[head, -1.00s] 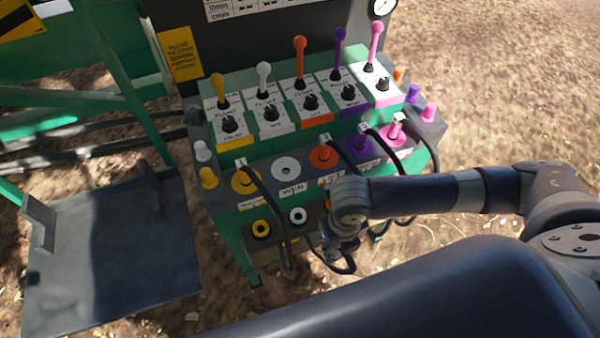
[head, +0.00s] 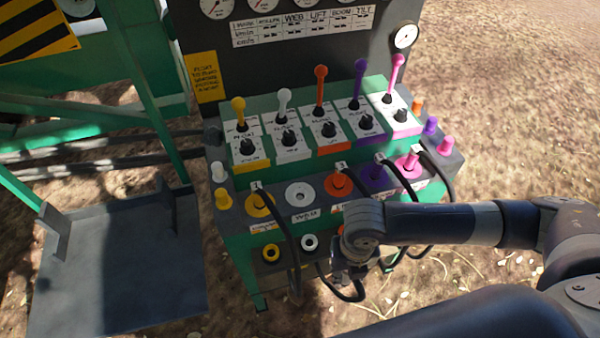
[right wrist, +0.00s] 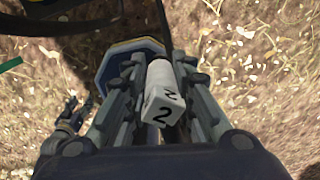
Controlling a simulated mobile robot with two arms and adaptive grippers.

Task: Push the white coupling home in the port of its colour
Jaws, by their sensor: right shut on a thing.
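My right gripper (head: 350,276) hangs low in front of the green control stand. In the right wrist view it is shut on a white coupling (right wrist: 162,95) marked with a 2, lying between the two fingers. In the head view the coupling is mostly hidden by the gripper and wrist. The white port (head: 300,195) is an empty ring on the stand's sloping front, between the yellow and orange ports. It is up and to the left of my right gripper, apart from it. My left gripper is not in view.
Couplings with black hoses sit in the yellow (head: 258,205), orange (head: 339,186), purple (head: 376,178) and pink (head: 409,166) ports. Below are a yellow ring (head: 271,253) and a white ring (head: 309,242). Coloured levers (head: 320,88) stand above. A dark platform (head: 120,265) is at left.

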